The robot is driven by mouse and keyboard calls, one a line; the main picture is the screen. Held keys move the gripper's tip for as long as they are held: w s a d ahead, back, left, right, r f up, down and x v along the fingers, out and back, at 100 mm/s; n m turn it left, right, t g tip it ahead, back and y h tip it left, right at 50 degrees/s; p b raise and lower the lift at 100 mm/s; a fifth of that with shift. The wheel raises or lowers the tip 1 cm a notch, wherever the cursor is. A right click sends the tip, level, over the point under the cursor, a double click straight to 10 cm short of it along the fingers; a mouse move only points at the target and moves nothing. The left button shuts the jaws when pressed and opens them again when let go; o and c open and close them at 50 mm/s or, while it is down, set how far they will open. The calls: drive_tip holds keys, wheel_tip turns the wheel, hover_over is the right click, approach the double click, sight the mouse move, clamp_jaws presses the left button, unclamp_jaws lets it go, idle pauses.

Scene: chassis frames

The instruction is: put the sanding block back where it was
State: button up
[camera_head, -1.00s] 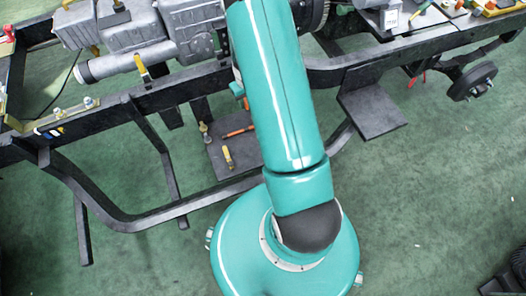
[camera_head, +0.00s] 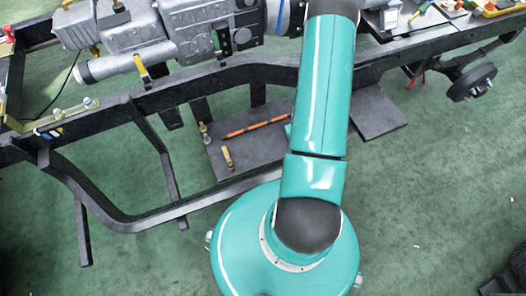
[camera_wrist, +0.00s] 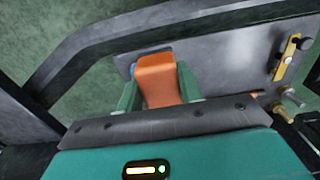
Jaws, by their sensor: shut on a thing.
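In the wrist view, my gripper (camera_wrist: 158,88) has its two green fingers closed on either side of an orange block (camera_wrist: 158,78), which I take to be the sanding block. The block is held over a grey plate (camera_wrist: 225,60), and the gap between them cannot be judged. A small blue bit shows at the block's left edge. In the head view, my arm covers the block and most of my gripper.
A low dark shelf plate (camera_head: 230,165) carries an orange rod (camera_head: 253,128), a yellow-handled tool (camera_head: 227,157) and small brass fittings (camera_head: 205,132). The black chassis rail (camera_head: 190,80) crosses above it. An engine and gearbox (camera_head: 180,35) sit behind. Another plate (camera_head: 378,112) lies right of my arm.

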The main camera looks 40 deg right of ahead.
drive_tip(key=w+a+f, duration=0.4)
drive_tip(key=w+a, duration=0.2)
hover_over(263, 152)
drive_tip(key=f, duration=0.3)
drive_tip(key=s+f, duration=0.1)
drive_tip(key=shift+d+f, duration=0.35)
drive_tip(key=f, duration=0.2)
drive_tip(key=w+f, duration=0.1)
drive_tip(key=shift+a+f, duration=0.25)
drive_tip(key=shift+a, duration=0.15)
drive_tip(key=shift+f, duration=0.4)
drive_tip(key=shift+f, duration=0.1)
drive_tip(key=o, duration=1)
drive_tip(key=shift+o, duration=0.2)
